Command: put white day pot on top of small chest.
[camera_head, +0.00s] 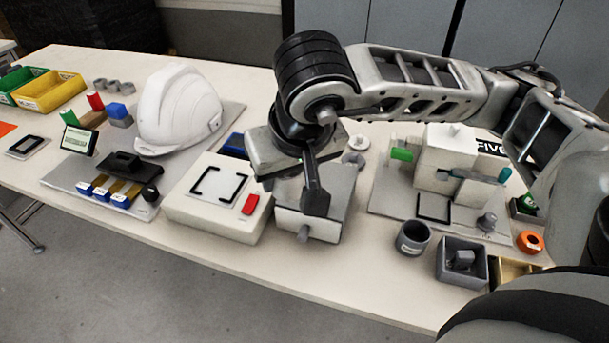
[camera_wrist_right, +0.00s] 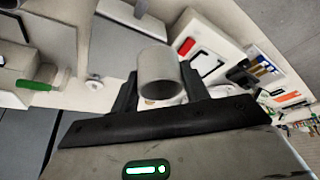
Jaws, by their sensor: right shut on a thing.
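My right gripper (camera_head: 316,200) is over the small chest (camera_head: 338,190), a grey box with a round knob on its front drawer. In the right wrist view the gripper (camera_wrist_right: 158,92) is shut on a pale cylindrical pot (camera_wrist_right: 158,72), open at one end, which I take as the white day pot. In the head view the pot is hidden behind the gripper. The chest's grey top (camera_wrist_right: 115,45) lies beyond the fingers in the wrist view. I cannot tell whether the pot touches it. My left gripper is not in view.
A white box with a red button (camera_head: 250,204) stands close left of the chest. A white helmet shell (camera_head: 178,108) is farther left. A dark grey pot (camera_head: 412,238) and a grey open box (camera_head: 462,262) stand to the right. A white fixture (camera_head: 445,155) is at right.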

